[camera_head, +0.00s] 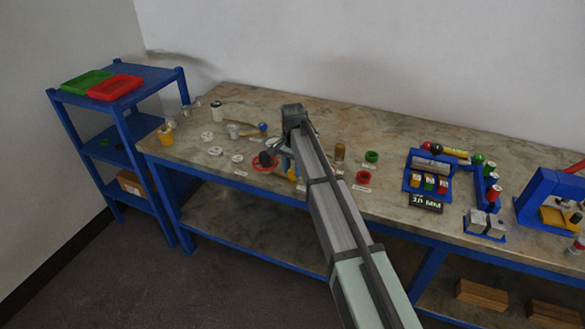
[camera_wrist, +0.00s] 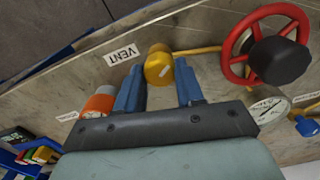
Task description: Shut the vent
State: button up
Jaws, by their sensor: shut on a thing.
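A yellow rod or pipe runs from behind the knob to the right. A VENT label (camera_wrist: 121,54) lies on the bench beside the knob in the wrist view. In the head view my gripper (camera_head: 286,161) is low over the front of the bench, and the knob (camera_head: 292,175) is partly hidden by my arm.
A red handwheel (camera_wrist: 238,43) with a dark hub stands right of the knob in the wrist view. A round gauge (camera_wrist: 268,109) and a blue handle (camera_wrist: 306,126) lie near it. An orange-and-white cylinder (camera_wrist: 98,103) is close outside the left finger.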

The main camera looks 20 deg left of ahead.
aim_at(292, 170)
jog(key=n, duration=0.5)
jog(key=shift+n, duration=0.3)
jog(key=n, duration=0.5)
jog(key=shift+n, duration=0.4)
jog(key=o, duration=1)
jog(key=shift+o, duration=0.2)
jog(key=shift+r, duration=0.15)
notch_tip(292, 170, up, 14)
jog(key=shift+f, duration=0.25)
